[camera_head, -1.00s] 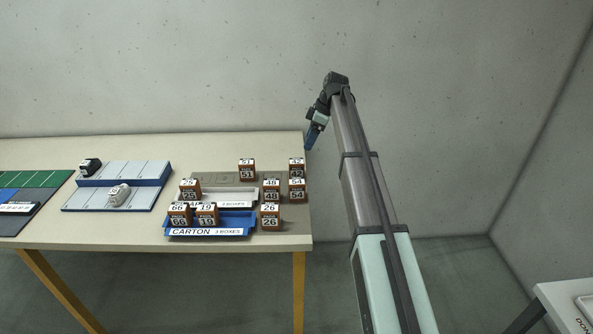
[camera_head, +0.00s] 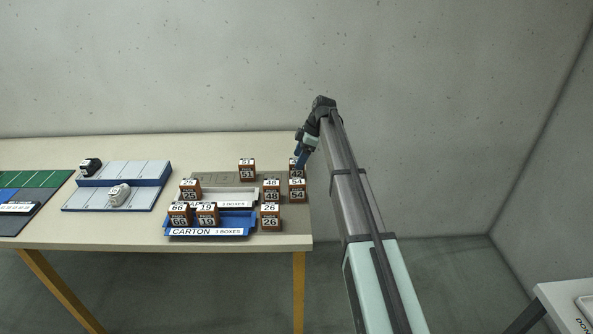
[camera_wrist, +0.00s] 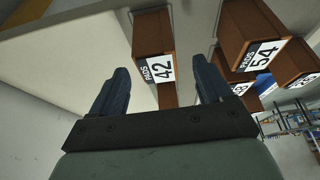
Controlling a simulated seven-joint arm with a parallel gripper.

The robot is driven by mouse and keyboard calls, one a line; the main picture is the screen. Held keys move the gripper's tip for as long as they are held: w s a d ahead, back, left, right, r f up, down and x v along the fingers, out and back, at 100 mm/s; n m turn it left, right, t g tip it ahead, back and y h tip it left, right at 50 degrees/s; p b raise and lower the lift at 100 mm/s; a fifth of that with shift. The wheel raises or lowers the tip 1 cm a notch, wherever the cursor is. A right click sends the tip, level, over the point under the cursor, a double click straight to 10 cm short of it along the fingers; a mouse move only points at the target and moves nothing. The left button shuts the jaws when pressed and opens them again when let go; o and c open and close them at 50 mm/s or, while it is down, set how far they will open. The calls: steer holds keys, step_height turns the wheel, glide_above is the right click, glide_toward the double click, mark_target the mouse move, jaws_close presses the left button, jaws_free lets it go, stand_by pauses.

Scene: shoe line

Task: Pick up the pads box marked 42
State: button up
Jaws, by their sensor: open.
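The pads box marked 42 (camera_wrist: 153,35) is brown with a white label and lies ahead of my open fingers in the wrist view, roughly between their lines. In the head view it stands at the back right of the table (camera_head: 294,172), mostly hidden behind my gripper (camera_head: 301,158). My gripper also shows in the wrist view (camera_wrist: 160,85), with two blue fingers apart and nothing held between them. I cannot tell the exact gap from the fingertips to the box.
The box marked 54 (camera_head: 297,190) stands just in front of it, and 48 (camera_head: 271,190), 51 (camera_head: 247,170) and 26 (camera_head: 270,217) are nearby. A blue carton tray (camera_head: 208,232) holds boxes 66 and 19. A white tray (camera_head: 240,199) lies behind it. The table's right edge is close.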

steer(key=shift+x, duration=2.65)
steer(key=shift+w+d, duration=0.1)
steer(key=shift+w, duration=0.05)
steer(key=shift+c, duration=0.4)
steer(key=c, duration=1)
steer(key=shift+r, duration=0.1)
